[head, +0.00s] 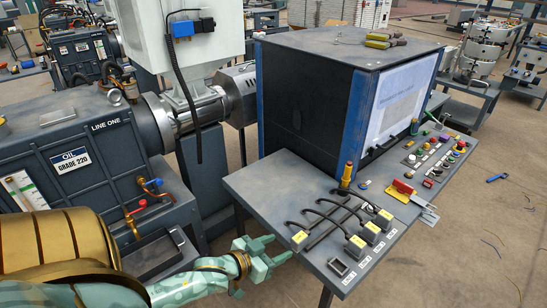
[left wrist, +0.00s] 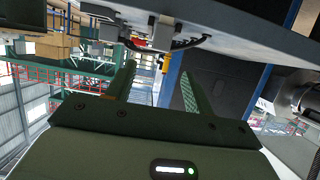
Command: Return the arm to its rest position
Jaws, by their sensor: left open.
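My left gripper (head: 270,256) is mint green and sits low, off the left front edge of the grey control desk (head: 265,190). Its jaws are apart and I see nothing between them. In the left wrist view the two green fingers of the left gripper (left wrist: 157,85) point away, spread with an empty gap. The underside of a grey surface (left wrist: 235,30) hangs above them there. My left arm comes in from the lower left of the head view. My right gripper shows in neither view.
Yellow-topped connectors (head: 356,246) with black cables lie on the desk close to the gripper. A dark cabinet (head: 305,110) with a screen stands behind. The extruder machine (head: 70,150) with its red-handled valve (head: 137,207) is at left. Open floor (head: 470,240) lies to the right.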

